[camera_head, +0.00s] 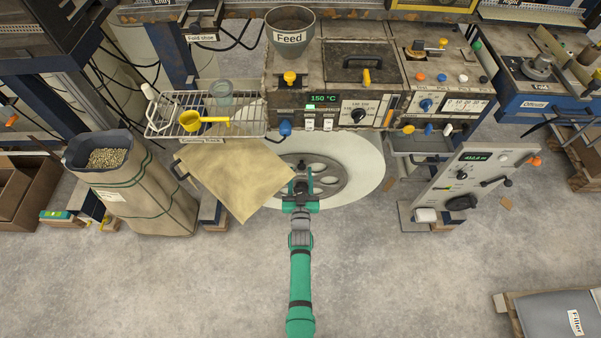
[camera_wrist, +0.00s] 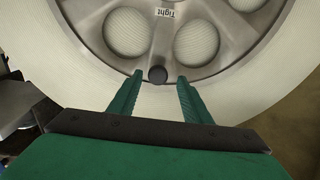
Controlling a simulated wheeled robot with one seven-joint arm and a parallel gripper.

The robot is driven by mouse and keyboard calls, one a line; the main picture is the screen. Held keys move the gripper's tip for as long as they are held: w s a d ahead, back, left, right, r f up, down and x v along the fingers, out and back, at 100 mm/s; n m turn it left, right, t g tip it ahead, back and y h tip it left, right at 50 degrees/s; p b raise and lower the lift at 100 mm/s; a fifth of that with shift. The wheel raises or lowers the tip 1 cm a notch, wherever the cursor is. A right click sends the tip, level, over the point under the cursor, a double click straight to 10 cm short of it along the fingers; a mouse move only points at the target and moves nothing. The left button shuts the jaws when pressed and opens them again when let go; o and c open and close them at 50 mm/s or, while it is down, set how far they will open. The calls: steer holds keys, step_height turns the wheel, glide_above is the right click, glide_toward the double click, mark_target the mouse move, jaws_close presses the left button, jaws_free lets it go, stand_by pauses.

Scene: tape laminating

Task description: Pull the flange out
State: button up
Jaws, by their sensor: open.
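The flange (camera_head: 338,182) is a grey metal disc with round holes, set against the face of a large white roll (camera_head: 368,170) below the machine. In the wrist view the flange (camera_wrist: 163,45) fills the top middle, with a small label reading "Tight" and a dark round knob (camera_wrist: 158,75) near its lower rim. My gripper (camera_wrist: 158,82) is open, one green finger on each side of the knob. Whether the fingers touch it cannot be told. In the head view my gripper (camera_head: 300,182) covers part of the flange.
A tan sheet or board (camera_head: 235,178) hangs just left of the flange. A wire rack (camera_head: 205,115) with a yellow scoop is above it. A sack of pellets (camera_head: 130,185) stands at left, a tilted control panel (camera_head: 470,185) at right. The front floor is mostly clear.

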steer(key=shift+w+d, duration=0.2)
steer(key=shift+w, duration=0.25)
steer(key=shift+d, duration=0.1)
